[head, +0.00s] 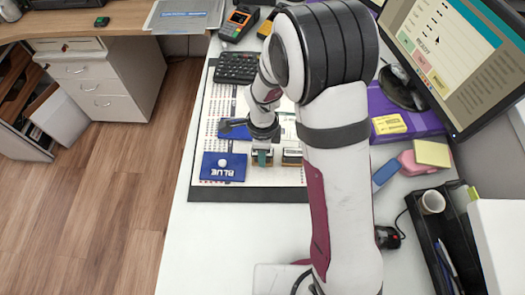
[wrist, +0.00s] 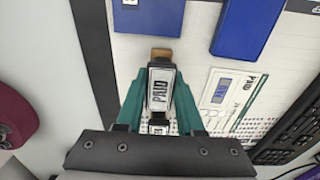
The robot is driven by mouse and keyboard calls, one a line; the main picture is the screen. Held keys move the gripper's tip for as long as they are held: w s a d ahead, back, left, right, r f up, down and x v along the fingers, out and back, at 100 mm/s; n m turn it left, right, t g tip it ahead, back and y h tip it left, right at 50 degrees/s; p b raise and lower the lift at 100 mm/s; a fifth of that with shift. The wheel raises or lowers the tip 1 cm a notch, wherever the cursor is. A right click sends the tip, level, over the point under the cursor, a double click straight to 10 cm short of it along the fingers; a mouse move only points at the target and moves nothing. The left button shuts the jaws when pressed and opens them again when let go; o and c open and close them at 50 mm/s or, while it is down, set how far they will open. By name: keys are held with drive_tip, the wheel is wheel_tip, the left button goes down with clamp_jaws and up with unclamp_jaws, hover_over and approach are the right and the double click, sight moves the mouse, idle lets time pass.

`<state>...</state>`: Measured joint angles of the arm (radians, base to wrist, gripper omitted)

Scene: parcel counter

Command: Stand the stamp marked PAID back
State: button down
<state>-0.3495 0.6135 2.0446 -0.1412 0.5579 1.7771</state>
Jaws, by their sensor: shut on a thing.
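The stamp marked PAID (wrist: 160,90) is between the teal fingers of my gripper (wrist: 161,108) in the wrist view, its label facing the camera. A brown piece (wrist: 161,54) shows at its far end. My gripper is shut on this stamp. In the head view my gripper (head: 262,157) is low over the near part of the desk mat (head: 268,177), beside another small block with a yellowish side (head: 292,157). I cannot tell whether the stamp touches the mat.
A blue lid marked BLUE (head: 222,167) lies left of my gripper. A blue pad (wrist: 248,25) and a paper slip with a PAID imprint (wrist: 228,97) lie nearby. A keypad (head: 237,67) is farther back. My arm hides part of the counter.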

drive_tip(key=shift+f, duration=0.15)
idle(0.6)
drive_tip(key=shift+c, duration=2.3)
unclamp_jaws()
